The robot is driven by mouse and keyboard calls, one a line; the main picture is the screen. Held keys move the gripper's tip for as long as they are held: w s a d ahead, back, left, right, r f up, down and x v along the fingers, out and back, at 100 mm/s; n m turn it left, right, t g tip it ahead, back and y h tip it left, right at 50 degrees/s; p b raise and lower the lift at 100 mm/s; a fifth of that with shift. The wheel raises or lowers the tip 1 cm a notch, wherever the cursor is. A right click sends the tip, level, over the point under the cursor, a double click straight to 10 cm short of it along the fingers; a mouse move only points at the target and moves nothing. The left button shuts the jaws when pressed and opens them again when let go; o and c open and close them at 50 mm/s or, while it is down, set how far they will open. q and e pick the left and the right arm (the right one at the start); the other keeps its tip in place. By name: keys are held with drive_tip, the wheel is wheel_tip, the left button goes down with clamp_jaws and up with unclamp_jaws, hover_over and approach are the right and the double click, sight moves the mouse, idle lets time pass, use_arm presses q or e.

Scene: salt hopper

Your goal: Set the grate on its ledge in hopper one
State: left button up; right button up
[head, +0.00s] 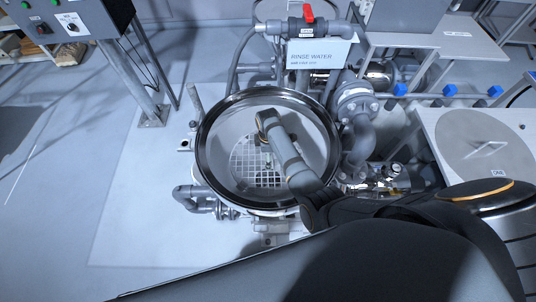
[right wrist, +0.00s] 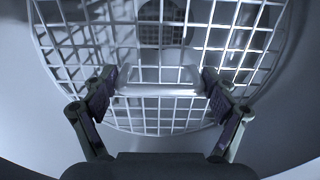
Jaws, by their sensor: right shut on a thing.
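The grate (head: 267,180) is a round white grid, low inside the round hopper (head: 205,138) with the dark shiny rim. My right arm reaches down into the hopper from the right and covers part of the grate. In the right wrist view, my right gripper (right wrist: 162,90) is shut on the handle bar of the grate (right wrist: 160,122), a finger at each end. The hopper wall surrounds the grate there. The ledge is not clearly visible, and I cannot tell whether the grate touches it. My left gripper is not in view.
A rinse water sign (head: 320,54) and a red-handled valve (head: 308,13) stand behind the hopper. Pipes and a flange (head: 357,103) crowd its right side. A round lid (head: 485,140) lies on the right-hand table. A control box (head: 60,18) is at upper left; the left floor is clear.

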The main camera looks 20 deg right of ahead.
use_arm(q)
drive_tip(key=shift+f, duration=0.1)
use_arm(e)
drive_tip(key=shift+f, duration=0.15)
drive_tip(key=o, duration=1.5)
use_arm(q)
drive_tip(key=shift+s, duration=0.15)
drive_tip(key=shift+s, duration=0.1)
use_arm(e)
drive_tip(key=shift+f, duration=0.1)
drive_tip(key=shift+r, duration=0.25)
wheel_tip(320, 180, up, 7)
drive_tip(key=shift+r, duration=0.1)
